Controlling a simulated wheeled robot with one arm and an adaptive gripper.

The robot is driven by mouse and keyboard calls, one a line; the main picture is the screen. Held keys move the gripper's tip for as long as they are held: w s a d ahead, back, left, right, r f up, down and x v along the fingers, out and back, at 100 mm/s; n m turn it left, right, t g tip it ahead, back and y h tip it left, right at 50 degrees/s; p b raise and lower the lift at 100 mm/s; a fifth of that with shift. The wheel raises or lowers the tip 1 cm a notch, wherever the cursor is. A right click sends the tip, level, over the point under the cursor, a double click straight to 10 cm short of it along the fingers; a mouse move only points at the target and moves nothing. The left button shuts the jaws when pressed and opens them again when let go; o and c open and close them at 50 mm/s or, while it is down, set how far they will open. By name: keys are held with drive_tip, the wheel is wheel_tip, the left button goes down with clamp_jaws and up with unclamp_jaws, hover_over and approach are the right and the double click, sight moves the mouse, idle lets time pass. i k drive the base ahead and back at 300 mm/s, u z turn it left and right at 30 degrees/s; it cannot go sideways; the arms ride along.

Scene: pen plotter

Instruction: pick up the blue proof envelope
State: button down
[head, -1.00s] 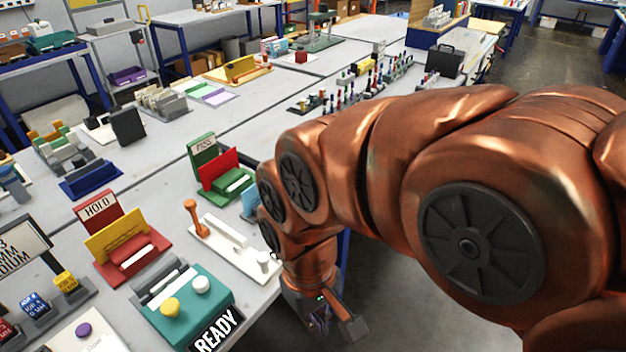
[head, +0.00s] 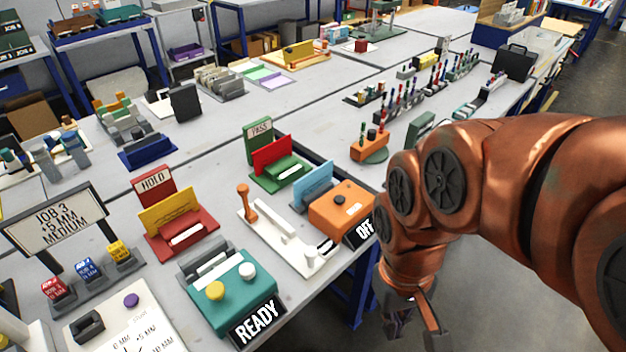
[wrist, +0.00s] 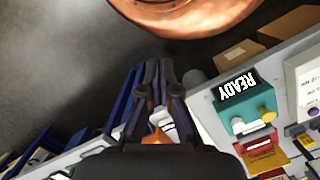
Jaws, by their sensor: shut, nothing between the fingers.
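A light blue envelope (head: 312,188) stands upright in the head view, behind the orange box with the OFF sign. Its lower part is hidden by the box and white fixture. I take it to be the blue proof envelope. My gripper (head: 412,322) hangs low beyond the table's front edge, right of the envelope and apart from it. In the wrist view its two fingers (wrist: 160,72) are together with nothing between them. I cannot make out the envelope in the wrist view.
The orange box (head: 342,208) and a white fixture (head: 290,238) stand close to the envelope. A red envelope (head: 272,156) is in the green PASS stand, a yellow one (head: 170,210) in the red HOLD stand. A teal READY box (head: 232,290) is at the front edge. Open floor lies right.

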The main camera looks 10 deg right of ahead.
sight(308, 184)
drive_tip(key=z, duration=0.05)
drive_tip(key=k, duration=0.5)
drive_tip(key=z, duration=0.9)
drive_tip(key=i, duration=1)
drive_tip(key=u, duration=2.65)
